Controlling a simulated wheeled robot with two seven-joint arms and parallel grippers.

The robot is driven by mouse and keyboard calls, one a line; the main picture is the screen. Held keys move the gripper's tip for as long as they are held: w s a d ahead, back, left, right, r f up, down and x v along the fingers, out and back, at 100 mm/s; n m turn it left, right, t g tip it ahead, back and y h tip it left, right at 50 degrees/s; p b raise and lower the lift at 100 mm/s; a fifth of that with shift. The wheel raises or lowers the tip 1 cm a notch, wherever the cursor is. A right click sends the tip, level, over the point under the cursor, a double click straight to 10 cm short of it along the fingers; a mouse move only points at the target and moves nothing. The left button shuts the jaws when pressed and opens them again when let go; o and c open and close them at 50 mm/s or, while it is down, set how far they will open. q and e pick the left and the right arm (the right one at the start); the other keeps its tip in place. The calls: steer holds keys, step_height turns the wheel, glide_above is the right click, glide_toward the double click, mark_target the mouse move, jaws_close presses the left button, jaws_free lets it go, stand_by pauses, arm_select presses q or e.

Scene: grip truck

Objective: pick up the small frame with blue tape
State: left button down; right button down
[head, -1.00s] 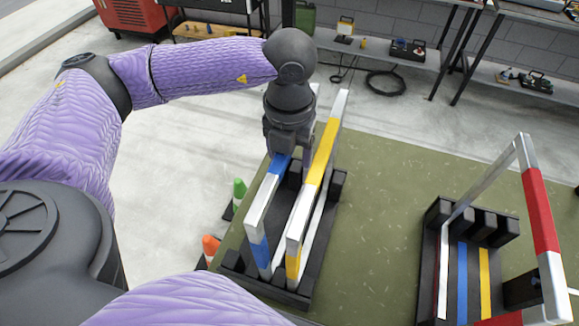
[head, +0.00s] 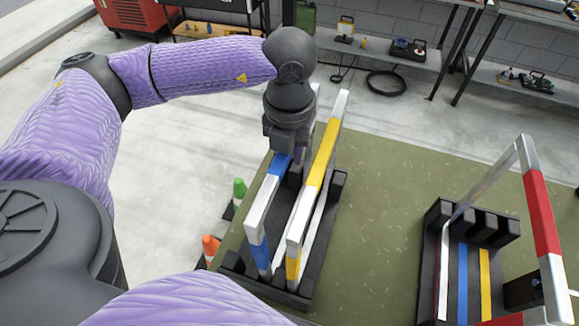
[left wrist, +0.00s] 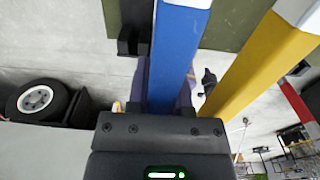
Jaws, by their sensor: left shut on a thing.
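The small frame with blue tape (head: 258,214) stands upright in the left black rack (head: 322,240). My left gripper (head: 284,157) is at the far part of its top bar, shut on the blue-taped section. In the left wrist view the blue-taped bar (left wrist: 178,50) runs straight into the gripper (left wrist: 165,112), whose fingers are mostly hidden. The frame with yellow tape (head: 318,165) stands close beside it on the right, apart from the gripper. My right gripper is not in view.
A frame with red tape (head: 538,212) stands at the right by a second rack (head: 435,262) with coloured stripes. The green mat (head: 385,190) between the racks is clear. Green (head: 239,188) and orange (head: 210,246) cones stand left of the mat.

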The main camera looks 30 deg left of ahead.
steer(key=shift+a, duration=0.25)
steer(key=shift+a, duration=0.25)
arm_select(q)
steer(key=shift+r, duration=0.15)
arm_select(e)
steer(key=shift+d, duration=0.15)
